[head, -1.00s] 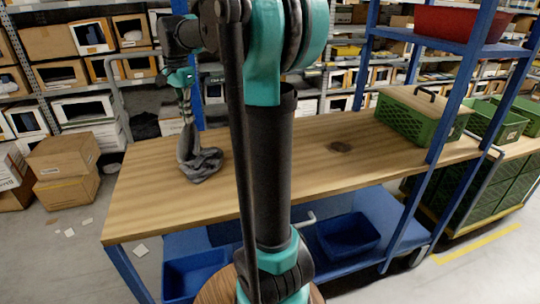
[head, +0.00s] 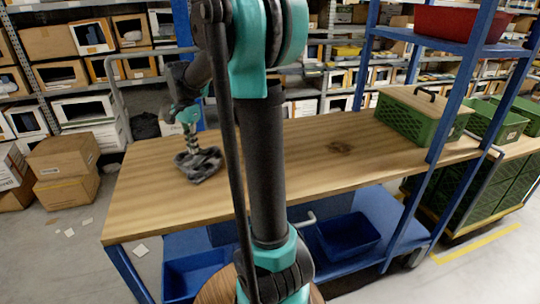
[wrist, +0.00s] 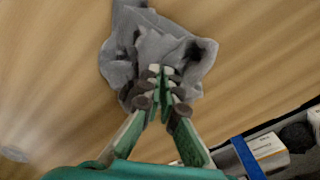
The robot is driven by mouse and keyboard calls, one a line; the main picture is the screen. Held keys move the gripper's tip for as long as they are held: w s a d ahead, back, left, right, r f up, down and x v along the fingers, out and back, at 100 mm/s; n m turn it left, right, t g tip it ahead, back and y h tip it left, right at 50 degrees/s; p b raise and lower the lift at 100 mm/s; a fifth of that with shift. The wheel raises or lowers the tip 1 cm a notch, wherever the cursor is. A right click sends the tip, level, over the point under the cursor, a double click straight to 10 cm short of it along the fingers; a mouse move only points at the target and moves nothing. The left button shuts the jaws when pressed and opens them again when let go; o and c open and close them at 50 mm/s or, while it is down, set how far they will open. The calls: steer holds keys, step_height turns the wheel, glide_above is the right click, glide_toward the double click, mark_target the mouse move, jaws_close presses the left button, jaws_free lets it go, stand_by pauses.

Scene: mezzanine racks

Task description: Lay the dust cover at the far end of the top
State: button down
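The grey dust cover (head: 199,165) lies crumpled in a small heap on the left part of the wooden top (head: 300,181). In the wrist view the dust cover (wrist: 128,62) spreads around and beyond my fingertips. My gripper (head: 191,151) points down into the heap from above. In the wrist view my gripper (wrist: 160,72) has its fingertips close together, with the cover at them. It looks shut on the cloth, though the pinched part is mostly hidden by the fingers.
A green crate (head: 408,121) stands at the right of the top, by a blue upright. The wood between heap and crate is otherwise clear. Cardboard boxes (head: 63,165) stand on the floor at left.

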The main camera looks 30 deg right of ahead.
steer(key=c, duration=1.1)
jaws_free()
steer(key=shift+o, duration=0.2)
steer(key=shift+r, duration=0.1)
step_height(320, 180, up, 12)
steer(key=shift+s, duration=0.1)
